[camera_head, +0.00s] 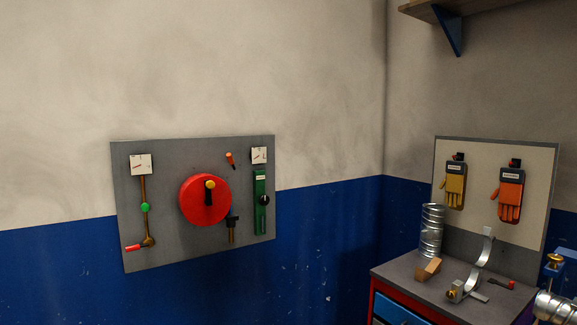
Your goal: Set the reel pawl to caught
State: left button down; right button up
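A grey panel (140,245) is fixed to the wall at left of centre. On it is a round red reel (190,212) with a black crank arm and a yellow knob (210,185). A small orange-red lever (231,160) sits above and right of the reel, tilted, and apart from its rim. A dark bracket-like part (232,222) sits at the reel's lower right, close to the rim. I cannot tell for sure which of these is the pawl. Neither of my grippers shows in the head view.
The panel also has a green-knobbed rod (144,208), a red handle (132,247), a green slide (261,190) and two dials. At right, a workbench (400,272) holds a spiral duct (432,230) and metal parts. Gloves (455,190) hang behind it.

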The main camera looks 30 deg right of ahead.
aim_at(229, 156)
jog(key=z, duration=0.65)
jog(key=i+l+u, duration=0.1)
jog(key=i+l, duration=0.5)
jog(key=i, duration=0.2)
jog(key=i+l+u, duration=0.1)
jog(key=i+l, duration=0.55)
jog(key=i, duration=0.1)
